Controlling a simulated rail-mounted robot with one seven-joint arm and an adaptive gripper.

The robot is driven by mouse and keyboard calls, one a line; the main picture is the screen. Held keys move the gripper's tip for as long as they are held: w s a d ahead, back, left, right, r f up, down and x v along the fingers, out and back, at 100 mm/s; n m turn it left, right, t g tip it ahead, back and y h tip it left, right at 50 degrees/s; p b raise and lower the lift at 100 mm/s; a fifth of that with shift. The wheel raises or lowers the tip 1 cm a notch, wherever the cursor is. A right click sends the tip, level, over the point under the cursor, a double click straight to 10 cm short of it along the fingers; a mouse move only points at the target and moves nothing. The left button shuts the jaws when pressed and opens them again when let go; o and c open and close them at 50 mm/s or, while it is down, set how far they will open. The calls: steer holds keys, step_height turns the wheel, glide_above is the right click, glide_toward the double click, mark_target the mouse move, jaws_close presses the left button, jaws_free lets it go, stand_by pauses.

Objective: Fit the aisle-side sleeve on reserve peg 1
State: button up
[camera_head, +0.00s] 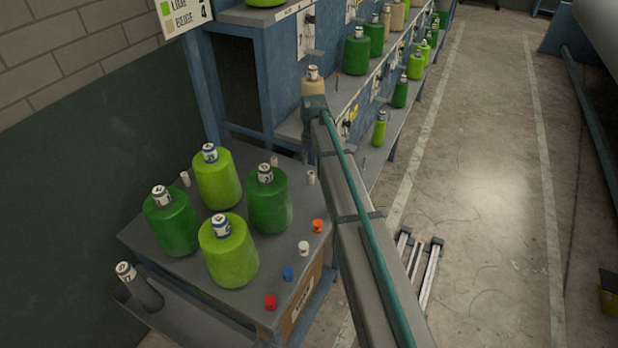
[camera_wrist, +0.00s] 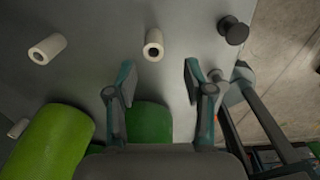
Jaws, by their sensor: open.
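In the wrist view, my gripper (camera_wrist: 157,80) is open and empty, with its two fingers spread. A white sleeve (camera_wrist: 154,45) stands on the grey table just beyond the fingertips, roughly between them, its round dark opening visible. A second white sleeve (camera_wrist: 47,48) is to the left, outside the fingers. In the head view, a white sleeve (camera_head: 311,177) stands near the table's aisle side, below the end of my arm. Other white sleeves (camera_head: 273,161) and (camera_head: 185,178) stand along the table's back. I cannot tell which peg is reserve peg 1.
Several green spools (camera_head: 232,250) crowd the table (camera_head: 182,268). A dark knob (camera_wrist: 233,30) stands right of my fingers. Shelves with spools (camera_head: 357,52) run behind.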

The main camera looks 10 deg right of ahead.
mark_target(311, 175)
steer(key=shift+w+a+f+p, duration=0.15)
steer(key=shift+f+p, duration=0.6)
steer(key=shift+f, duration=1.15)
steer(key=shift+a+f+p, duration=0.1)
steer(key=shift+f+p, duration=0.65)
steer(key=shift+f, duration=1.1)
steer(key=c, duration=0.9)
steer(key=shift+c, duration=0.2)
steer(key=shift+r, duration=0.1)
